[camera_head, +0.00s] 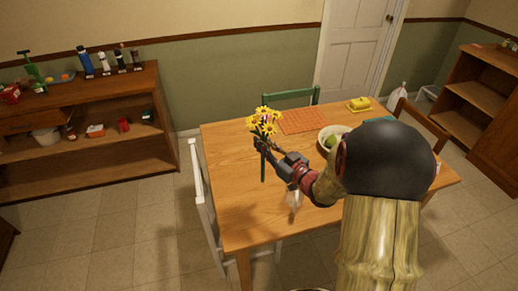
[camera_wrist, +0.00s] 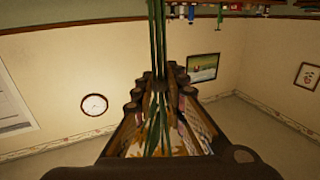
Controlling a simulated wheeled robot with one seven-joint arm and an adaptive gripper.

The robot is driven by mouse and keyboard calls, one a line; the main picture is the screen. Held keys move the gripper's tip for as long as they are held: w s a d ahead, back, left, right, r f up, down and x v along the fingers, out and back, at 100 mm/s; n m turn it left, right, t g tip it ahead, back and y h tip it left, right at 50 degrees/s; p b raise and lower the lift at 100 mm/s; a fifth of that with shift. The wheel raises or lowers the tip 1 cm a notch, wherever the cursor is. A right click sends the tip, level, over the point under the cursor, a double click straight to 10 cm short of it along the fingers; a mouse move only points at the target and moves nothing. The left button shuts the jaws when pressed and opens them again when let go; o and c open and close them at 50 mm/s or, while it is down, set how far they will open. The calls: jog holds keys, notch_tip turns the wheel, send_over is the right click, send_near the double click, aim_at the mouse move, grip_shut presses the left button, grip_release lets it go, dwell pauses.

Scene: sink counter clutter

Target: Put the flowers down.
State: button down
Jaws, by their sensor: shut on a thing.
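The flowers (camera_head: 264,122) are a small bunch of yellow blooms with dark centres on long green stems. My gripper (camera_head: 262,146) is shut around the stems below the blooms, and the bunch stands roughly upright. In the head view the flowers are over the left part of the wooden table (camera_head: 240,217); how high they are above it I cannot tell. In the wrist view the green stems (camera_wrist: 158,45) run between the fingers of my gripper (camera_wrist: 160,80). The blooms are not clearly seen there.
On the table are an orange placemat (camera_head: 303,120), a bowl (camera_head: 325,144) with green fruit, a yellow butter dish (camera_head: 359,104) and a clear item (camera_head: 293,199) near my arm. Chairs stand around it, one white (camera_head: 199,190), one green (camera_head: 291,95). The table's front left is bare.

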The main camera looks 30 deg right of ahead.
jog(key=w+a+f+b, duration=0.1)
jog(key=w+f+b, duration=0.4)
jog(key=w+f, duration=0.7)
jog(key=shift+a+f+b, duration=0.15)
jog(key=shift+b, duration=0.2)
jog(key=shift+f, duration=0.2)
jog(key=c, duration=1.8)
grip_release()
jog(key=shift+r, duration=0.15)
